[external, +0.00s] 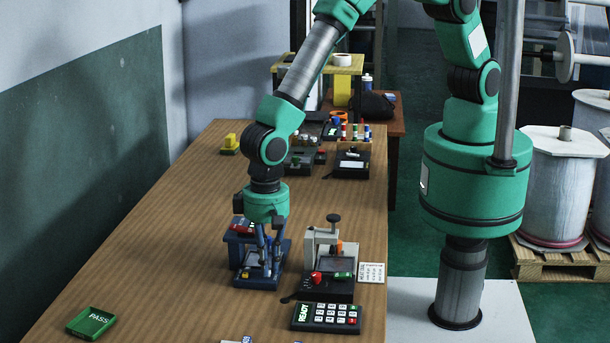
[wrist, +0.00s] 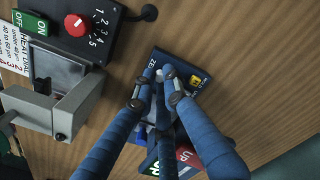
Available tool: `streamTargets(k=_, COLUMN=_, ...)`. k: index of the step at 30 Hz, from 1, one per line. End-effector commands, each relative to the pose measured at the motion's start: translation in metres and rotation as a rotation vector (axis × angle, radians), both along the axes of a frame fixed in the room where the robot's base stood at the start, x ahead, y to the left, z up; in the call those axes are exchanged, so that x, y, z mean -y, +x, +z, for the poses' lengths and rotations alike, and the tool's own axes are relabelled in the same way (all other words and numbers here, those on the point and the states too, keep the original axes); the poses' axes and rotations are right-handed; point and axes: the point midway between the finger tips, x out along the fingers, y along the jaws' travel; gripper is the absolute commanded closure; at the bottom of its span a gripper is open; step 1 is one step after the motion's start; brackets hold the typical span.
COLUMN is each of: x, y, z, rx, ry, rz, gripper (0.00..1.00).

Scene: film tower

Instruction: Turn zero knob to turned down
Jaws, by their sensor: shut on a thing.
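A dark blue device (external: 243,274) stands near the middle of the table, and my gripper (external: 267,265) reaches down to its front part. In the wrist view the blue fingers of my gripper (wrist: 161,76) are closed together over the device's panel (wrist: 187,61), beside a white label beginning "ZE" (wrist: 153,62). They are shut on the zero knob (wrist: 166,70), of which only a small pale piece shows between the fingertips. The fingers hide the rest, so the knob's angle cannot be told.
A dark heat-dial box with a red knob (wrist: 76,24) and grey press (external: 320,241) stands close to the right of the device. A keypad marked READY (external: 327,317) and a green PASS tray (external: 91,321) lie nearer. The table's left is mostly clear.

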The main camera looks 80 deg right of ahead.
Motion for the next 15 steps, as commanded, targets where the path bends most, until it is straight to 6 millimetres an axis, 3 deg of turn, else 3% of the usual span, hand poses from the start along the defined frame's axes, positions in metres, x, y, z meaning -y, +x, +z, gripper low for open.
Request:
streamTargets(k=6, x=-0.0006, y=0.0002, z=0.0004, rx=0.0, ry=0.001, rz=-0.001, gripper=1.0)
streamTargets(k=7, x=-0.0006, y=0.0002, z=0.0004, rx=0.0, ry=0.001, rz=-0.001, gripper=0.87)
streamTargets(k=9, x=-0.0006, y=0.0002, z=0.0004, rx=0.0, ry=0.001, rz=-0.001, gripper=0.73)
streamTargets(k=15, x=-0.0001, y=0.0007, z=0.0003, rx=0.001, ry=0.001, rz=-0.001, gripper=0.7)
